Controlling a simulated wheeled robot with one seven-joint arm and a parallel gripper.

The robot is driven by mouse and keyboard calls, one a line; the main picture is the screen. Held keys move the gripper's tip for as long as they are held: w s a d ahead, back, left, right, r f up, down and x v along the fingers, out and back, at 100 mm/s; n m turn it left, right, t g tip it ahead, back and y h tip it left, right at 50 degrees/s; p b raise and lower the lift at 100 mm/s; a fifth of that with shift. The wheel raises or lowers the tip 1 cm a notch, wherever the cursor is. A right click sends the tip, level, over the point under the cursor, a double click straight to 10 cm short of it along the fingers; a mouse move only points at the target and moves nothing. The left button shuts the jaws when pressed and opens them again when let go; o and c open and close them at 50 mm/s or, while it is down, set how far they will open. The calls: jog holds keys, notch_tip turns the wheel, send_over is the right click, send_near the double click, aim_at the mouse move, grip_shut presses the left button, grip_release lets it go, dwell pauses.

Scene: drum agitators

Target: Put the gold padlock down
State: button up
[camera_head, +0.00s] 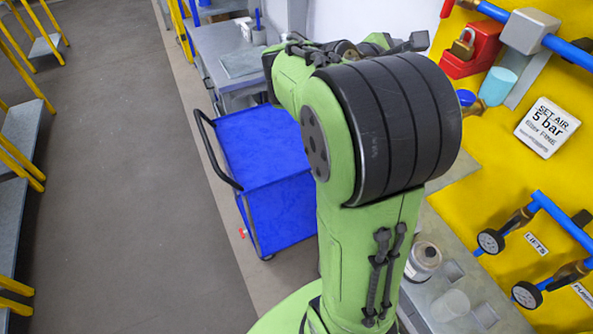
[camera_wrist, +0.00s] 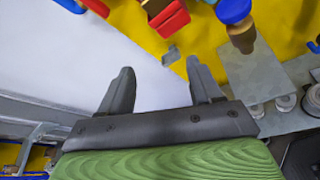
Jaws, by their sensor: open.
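The gold padlock (camera_head: 463,47) shows in the head view at the upper right, at a red box-like holder (camera_head: 474,55) by the yellow panel. I cannot tell whether it hangs there or rests on it. In the wrist view the red holder (camera_wrist: 170,20) is at the top, ahead of the fingers; a small brownish piece beside it may be the padlock, but it is cut off by the edge. My gripper (camera_wrist: 159,68) is open with nothing between its fingers, apart from the holder. In the head view my own arm hides the gripper.
A blue cart (camera_head: 265,170) stands left of my arm, with a grey workbench (camera_head: 230,50) behind it. Open floor lies to the left.

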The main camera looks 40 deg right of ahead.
jog(key=s+a+f+m+t+y, duration=0.1)
jog(key=s+a+f+m+y, duration=0.2)
jog(key=a, duration=0.8)
jog(key=s+a+f+m+t+y, duration=0.2)
jog(key=s+a+f+m+y, duration=0.1)
jog(key=a, duration=0.8)
jog(key=s+a+f+m+t+y, duration=0.2)
jog(key=a+m+y, duration=0.4)
jog(key=a, duration=0.5)
notch_tip(320, 180, down, 3)
jog(key=shift+s+r+y, duration=0.2)
jog(key=shift+s+y, duration=0.55)
jog(key=shift+y, duration=0.45)
notch_tip(320, 180, down, 5)
jog(key=b, duration=0.5)
